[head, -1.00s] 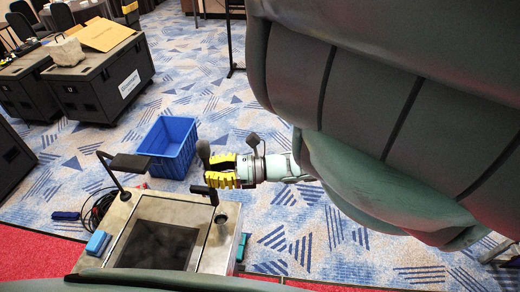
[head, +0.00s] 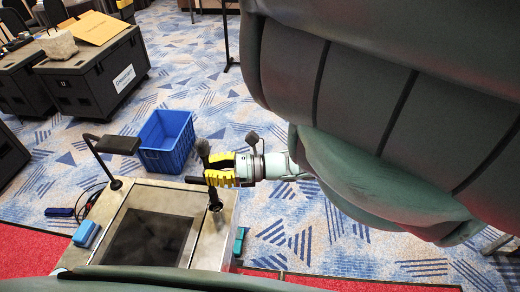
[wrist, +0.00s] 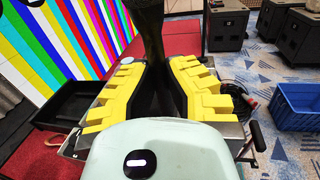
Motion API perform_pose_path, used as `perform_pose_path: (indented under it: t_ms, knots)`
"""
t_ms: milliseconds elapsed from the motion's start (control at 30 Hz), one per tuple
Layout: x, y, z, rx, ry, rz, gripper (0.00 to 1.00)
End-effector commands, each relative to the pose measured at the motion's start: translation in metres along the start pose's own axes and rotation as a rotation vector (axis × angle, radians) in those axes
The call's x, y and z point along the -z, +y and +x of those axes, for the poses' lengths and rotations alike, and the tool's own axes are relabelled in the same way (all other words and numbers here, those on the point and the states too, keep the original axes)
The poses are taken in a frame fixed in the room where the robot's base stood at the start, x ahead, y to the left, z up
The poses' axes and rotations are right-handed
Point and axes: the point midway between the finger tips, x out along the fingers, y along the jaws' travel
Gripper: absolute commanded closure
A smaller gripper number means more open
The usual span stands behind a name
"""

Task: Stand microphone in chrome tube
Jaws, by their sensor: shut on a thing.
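The microphone (head: 204,150) is dark, with a rounded head at the top, and stands slightly tilted in my gripper (head: 220,172). The yellow fingers are shut on its body. The wrist view shows it as a dark upright shape (wrist: 152,40) between the two yellow fingers (wrist: 160,88). The chrome tube (head: 218,222) is at the right side of the metal-topped cart, under the microphone. The microphone's lower end meets the tube's mouth in the head view. I cannot tell whether it is inside or just above. The tube is hidden in the wrist view.
The cart (head: 212,246) has a dark recessed panel, a black lamp (head: 118,145) and a blue block (head: 86,234). A blue crate (head: 166,142) stands on the carpet behind it. Black cases (head: 95,75) are at the upper left. Carpet to the right is clear.

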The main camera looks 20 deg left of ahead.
Motion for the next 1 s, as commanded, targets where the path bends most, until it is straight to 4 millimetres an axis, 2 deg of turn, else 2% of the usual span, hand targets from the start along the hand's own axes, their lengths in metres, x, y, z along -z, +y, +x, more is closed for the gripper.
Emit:
perform_pose_path:
  t_ms: [33,600,1000]
  knots:
    - [0.007,0.000,0.000,0.000,-0.001,0.000,1.00]
    - [0.044,0.001,0.002,-0.004,-0.002,0.001,1.00]
    - [0.052,0.001,0.002,-0.005,-0.002,0.001,1.00]
